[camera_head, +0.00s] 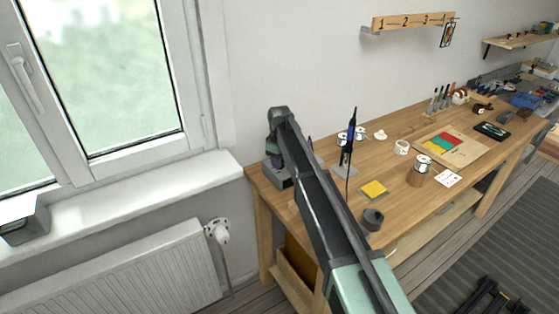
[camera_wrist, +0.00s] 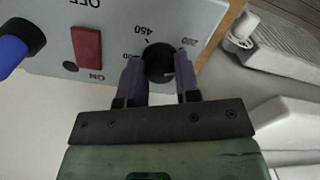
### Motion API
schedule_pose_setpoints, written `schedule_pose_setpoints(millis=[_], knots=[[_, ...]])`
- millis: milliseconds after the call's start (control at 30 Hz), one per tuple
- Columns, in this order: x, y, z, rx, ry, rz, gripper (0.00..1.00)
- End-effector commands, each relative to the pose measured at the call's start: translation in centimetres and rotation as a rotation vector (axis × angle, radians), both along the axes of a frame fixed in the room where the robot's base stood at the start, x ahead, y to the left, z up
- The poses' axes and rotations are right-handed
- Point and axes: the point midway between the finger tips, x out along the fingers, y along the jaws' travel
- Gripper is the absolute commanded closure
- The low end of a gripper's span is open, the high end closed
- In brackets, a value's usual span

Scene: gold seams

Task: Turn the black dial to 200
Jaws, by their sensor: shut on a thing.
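The black dial (camera_wrist: 158,57) sits on the pale grey panel (camera_wrist: 125,20) of a station, seen upside down in the wrist view. My gripper (camera_wrist: 159,66) has its two purple fingers on either side of the dial, shut on it. The print "200" stands to the dial's upper right, "450" to its upper left, and another number is partly hidden by the left finger. A faint pale mark shows near the dial's lower right. In the head view the station (camera_head: 282,181) is at the bench's left end, with the dial hidden behind my arm.
A red ON/OFF switch (camera_wrist: 88,47) and a blue-handled tool (camera_wrist: 14,47) are beside the dial. In the head view, a blue tool on a stand (camera_head: 350,140), a yellow pad (camera_head: 374,190) and a dark cup (camera_head: 373,219) are right of my arm. The window sill (camera_head: 130,200) is left.

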Motion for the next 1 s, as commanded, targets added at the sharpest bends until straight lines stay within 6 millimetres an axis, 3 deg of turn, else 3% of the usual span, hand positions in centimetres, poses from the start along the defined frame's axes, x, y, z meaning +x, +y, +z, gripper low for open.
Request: schedule_pose_setpoints(millis=[400, 1000], knots=[[-0.04, -0.01, -0.02, 0.000, 0.001, 0.281, 0.93], [-0.05, -0.01, -0.02, 0.000, 0.001, 0.362, 0.93]])
